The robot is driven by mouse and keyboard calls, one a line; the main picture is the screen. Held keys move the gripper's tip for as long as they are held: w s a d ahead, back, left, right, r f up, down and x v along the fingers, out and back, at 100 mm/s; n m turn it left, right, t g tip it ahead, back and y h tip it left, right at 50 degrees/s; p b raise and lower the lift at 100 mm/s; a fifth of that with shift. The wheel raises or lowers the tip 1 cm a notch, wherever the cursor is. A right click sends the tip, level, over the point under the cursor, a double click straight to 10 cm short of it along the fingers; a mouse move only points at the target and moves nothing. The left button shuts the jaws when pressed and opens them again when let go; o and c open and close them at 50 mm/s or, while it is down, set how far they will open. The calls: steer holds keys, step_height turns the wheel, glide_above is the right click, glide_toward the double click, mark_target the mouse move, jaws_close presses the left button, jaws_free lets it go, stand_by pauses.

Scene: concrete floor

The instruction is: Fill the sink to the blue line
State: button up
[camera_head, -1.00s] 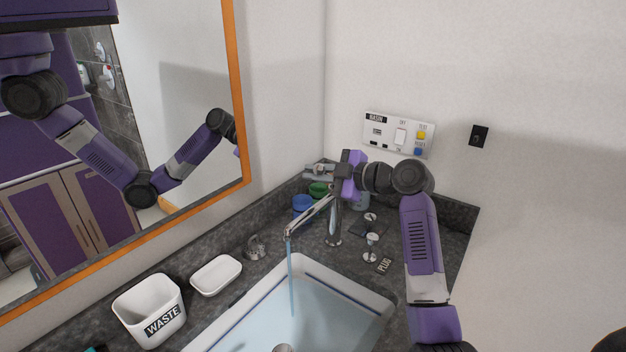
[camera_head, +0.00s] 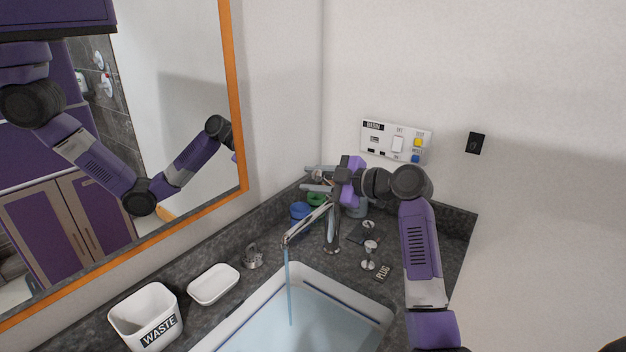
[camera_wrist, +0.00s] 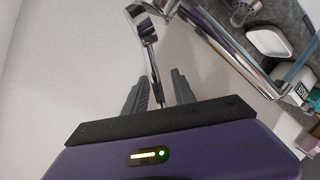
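The white sink (camera_head: 374,298) is cut into the dark counter and holds pale blue water (camera_head: 325,328). A dark blue line (camera_head: 345,294) runs along its inner wall near the rim; the water surface lies close to it, and I cannot tell the exact gap. The chrome tap (camera_head: 306,222) pours a thin stream (camera_head: 288,285) into the sink. My gripper (camera_head: 317,178) is at the top of the tap. In the wrist view, my gripper's (camera_wrist: 160,88) fingers stand apart with the chrome tap lever (camera_wrist: 152,62) between them. The sink's near part is cut off.
A white WASTE bin (camera_head: 146,316) and soap dish (camera_head: 213,284) stand left of the sink. A PLUG label (camera_head: 383,272) and chrome knobs (camera_head: 369,256) are right of the tap. Blue (camera_head: 299,211) and green cups stand behind it. A BASIN switch panel (camera_head: 397,141) is on the wall.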

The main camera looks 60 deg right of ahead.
steer(key=shift+b+v, duration=1)
steer(key=shift+v, duration=2.95)
stand_by(4.0)
